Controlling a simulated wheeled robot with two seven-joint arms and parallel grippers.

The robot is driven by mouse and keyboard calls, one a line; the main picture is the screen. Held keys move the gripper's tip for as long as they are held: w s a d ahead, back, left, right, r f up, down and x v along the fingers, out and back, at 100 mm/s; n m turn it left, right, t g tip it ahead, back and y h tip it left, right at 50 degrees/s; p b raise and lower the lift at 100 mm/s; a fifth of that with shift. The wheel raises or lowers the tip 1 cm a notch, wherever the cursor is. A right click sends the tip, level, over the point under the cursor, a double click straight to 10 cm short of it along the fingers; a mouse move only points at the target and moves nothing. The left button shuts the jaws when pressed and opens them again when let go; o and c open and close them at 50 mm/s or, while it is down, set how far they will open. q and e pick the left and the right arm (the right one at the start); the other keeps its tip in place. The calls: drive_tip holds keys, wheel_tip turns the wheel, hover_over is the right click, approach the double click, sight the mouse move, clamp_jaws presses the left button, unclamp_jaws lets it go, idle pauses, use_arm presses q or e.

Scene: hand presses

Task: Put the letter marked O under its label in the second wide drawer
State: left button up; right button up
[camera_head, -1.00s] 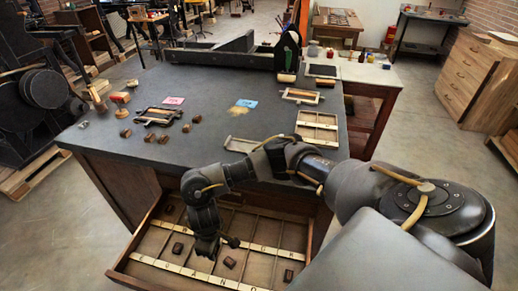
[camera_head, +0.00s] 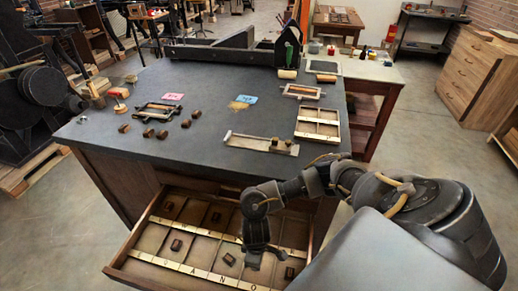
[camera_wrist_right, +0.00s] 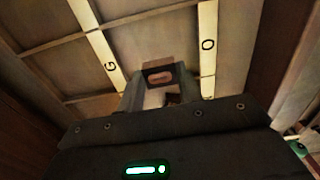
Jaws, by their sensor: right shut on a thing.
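My right gripper (camera_head: 255,266) reaches down into the open wide drawer (camera_head: 116,271) at the table's front. In the right wrist view it (camera_wrist_right: 158,92) is shut on a small dark brown letter block (camera_wrist_right: 158,77). The mark on its face is an oval that I cannot read surely. The block is between two pale label strips. The strip on the right carries the O label (camera_wrist_right: 208,44); the one on the left carries a G label (camera_wrist_right: 111,65). In the head view the O label (camera_head: 255,288) is at the drawer's near strip, just below the gripper. My left gripper is out of view.
Other blocks lie in the drawer, among them one left (camera_head: 176,245), one in the middle (camera_head: 229,260) and one right (camera_head: 289,272). Thin dividers split the drawer. On the table are several loose blocks (camera_head: 162,134), a composing stick (camera_head: 262,143) and a divided tray (camera_head: 318,124).

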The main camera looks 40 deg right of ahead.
drive_tip(key=shift+s+d+f, duration=0.15)
drive_tip(key=shift+s+f, duration=0.05)
drive_tip(key=shift+f, duration=0.1)
drive_tip(key=shift+s+d+f+b, duration=0.1)
drive_tip(key=shift+f+b, duration=0.15)
drive_tip(key=shift+f, duration=0.4)
drive_tip(key=shift+s+d+f+b, duration=0.1)
drive_tip(key=shift+f+b, duration=0.15)
drive_tip(key=shift+f, duration=0.35)
drive_tip(key=shift+w+f, duration=0.1)
drive_tip(key=shift+f, duration=0.35)
drive_tip(key=shift+f, duration=0.1)
drive_tip(key=o, duration=1)
drive_tip(key=shift+c, duration=0.2)
wheel_tip(320, 180, up, 12)
drive_tip(key=p, duration=0.4)
